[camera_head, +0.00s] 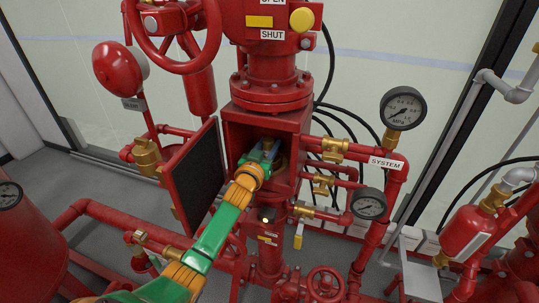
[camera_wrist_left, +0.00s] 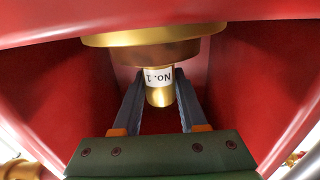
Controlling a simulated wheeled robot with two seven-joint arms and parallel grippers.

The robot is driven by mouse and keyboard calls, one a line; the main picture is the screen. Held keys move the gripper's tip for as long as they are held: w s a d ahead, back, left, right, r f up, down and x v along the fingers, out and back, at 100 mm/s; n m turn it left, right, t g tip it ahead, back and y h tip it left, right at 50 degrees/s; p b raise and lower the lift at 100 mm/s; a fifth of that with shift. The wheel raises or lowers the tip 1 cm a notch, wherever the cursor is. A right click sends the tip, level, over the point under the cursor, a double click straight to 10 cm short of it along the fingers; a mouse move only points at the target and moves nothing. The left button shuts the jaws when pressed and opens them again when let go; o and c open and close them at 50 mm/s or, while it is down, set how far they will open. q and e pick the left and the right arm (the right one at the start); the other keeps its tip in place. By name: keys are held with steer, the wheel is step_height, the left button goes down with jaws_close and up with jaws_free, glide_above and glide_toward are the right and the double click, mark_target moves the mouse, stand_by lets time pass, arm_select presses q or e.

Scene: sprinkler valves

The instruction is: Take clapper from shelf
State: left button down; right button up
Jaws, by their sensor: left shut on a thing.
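The brass clapper (camera_wrist_left: 150,52) shows in the left wrist view as a round disc with a short stem. The stem carries a white label that reads "No. 1", upside down in this view. My left gripper (camera_wrist_left: 154,88) has its two fingers on either side of the stem and is shut on it. In the head view my left gripper (camera_head: 260,155) reaches into the open red valve box (camera_head: 232,140) and hides most of the clapper. I cannot tell whether the clapper touches a seat above it. No shelf shows. My right gripper is not in view.
The box's door (camera_head: 192,175) stands open on the left, close to my arm. Pipes, brass valves and a gauge (camera_head: 369,204) crowd the right side. A red bell (camera_head: 120,68) and a handwheel (camera_head: 172,30) are at the upper left. The box walls are close around the gripper.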

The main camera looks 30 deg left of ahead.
arm_select(q)
steer(key=shift+r, duration=0.35)
steer(key=p+v, duration=1.2)
steer(key=v, duration=1.8)
steer(key=shift+a+f, duration=0.1)
steer(key=shift+a, duration=0.1)
